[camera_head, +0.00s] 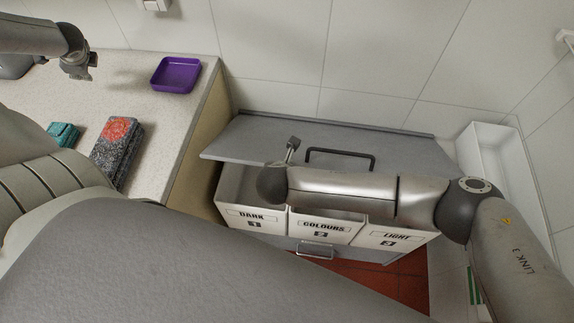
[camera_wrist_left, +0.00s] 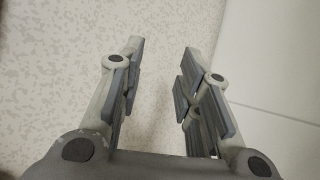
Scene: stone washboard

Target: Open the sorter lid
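The sorter lid (camera_head: 405,152) is a grey panel with a dark bar handle (camera_head: 340,152). It appears partly raised, with open bin tops showing below its front edge. The sorter (camera_head: 320,228) has white bins labelled DARK, COLOURS and LIGHT. My right forearm crosses in front of the lid and hides part of it and the bins. My right gripper (camera_head: 291,148) shows small just left of the handle, apparently apart from it; its finger opening is unclear. My left gripper (camera_head: 82,68) is over the counter, far left of the lid. In the left wrist view it is open and empty (camera_wrist_left: 160,85).
A speckled counter (camera_head: 165,130) at left holds a purple tray (camera_head: 176,75), a dark block with a red top (camera_head: 116,152) and a teal item (camera_head: 63,134). A white trough (camera_head: 495,160) stands right of the sorter. Tiled walls close off the back.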

